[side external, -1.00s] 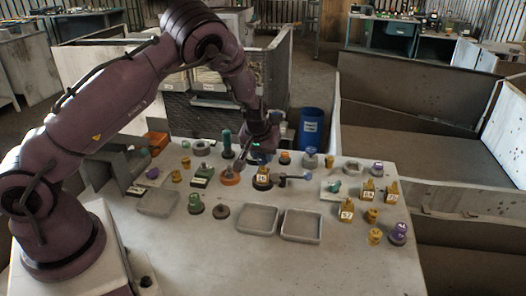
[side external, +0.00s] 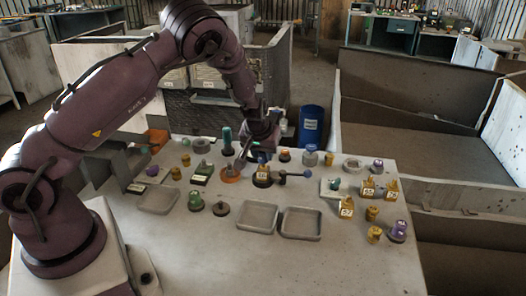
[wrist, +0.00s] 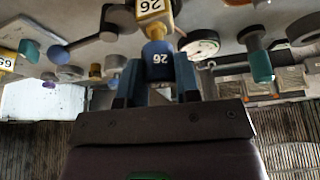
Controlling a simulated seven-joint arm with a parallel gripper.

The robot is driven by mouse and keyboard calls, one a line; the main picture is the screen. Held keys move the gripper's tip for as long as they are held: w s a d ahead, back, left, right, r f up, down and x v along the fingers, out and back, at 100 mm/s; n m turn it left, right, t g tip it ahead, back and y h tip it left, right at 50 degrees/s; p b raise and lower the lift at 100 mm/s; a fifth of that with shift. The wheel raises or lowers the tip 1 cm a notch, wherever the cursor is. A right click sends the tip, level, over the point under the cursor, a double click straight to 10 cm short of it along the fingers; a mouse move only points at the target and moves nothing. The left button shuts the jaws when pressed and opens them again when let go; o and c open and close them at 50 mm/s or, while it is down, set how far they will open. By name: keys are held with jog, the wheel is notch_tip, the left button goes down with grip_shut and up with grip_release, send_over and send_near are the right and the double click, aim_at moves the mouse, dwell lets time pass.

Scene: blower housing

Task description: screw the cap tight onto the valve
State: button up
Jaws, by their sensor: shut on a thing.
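A yellow valve block (wrist: 152,10) with a 26 label is at the top of the wrist view, with a tan-orange neck pointing toward my gripper. It also shows in the side view (side external: 262,171), on a dark round base. My gripper (wrist: 158,72) is shut on a dark blue cap (wrist: 159,62) marked 26, one blue finger on each side. The cap lines up with the neck and appears to meet it; I cannot tell how far it is threaded. In the side view, my gripper (side external: 262,153) is directly above the valve and mostly hides the cap.
A blue-grey lever (side external: 295,175) sticks out right of the valve. An orange disc (side external: 231,170) and a tall teal-topped part (side external: 227,142) stand close on the left. Two grey trays lie in front (side external: 258,216) (side external: 301,223). Several yellow labelled valves stand at the right (side external: 346,207).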

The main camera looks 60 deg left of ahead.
jog(key=shift+f, duration=0.95)
jog(key=shift+a+m+h, duration=0.1)
jog(key=shift+m+h, duration=0.3)
jog(key=shift+m, duration=0.6)
jog(key=shift+m+t+h, duration=0.3)
jog(key=shift+m+t, duration=0.1)
jog(key=shift+m, duration=0.6)
jog(key=m+h, duration=0.1)
jog(key=m, duration=0.1)
jog(key=shift+m, duration=0.3)
jog(key=shift+m+h, duration=0.3)
jog(key=shift+m, duration=0.4)
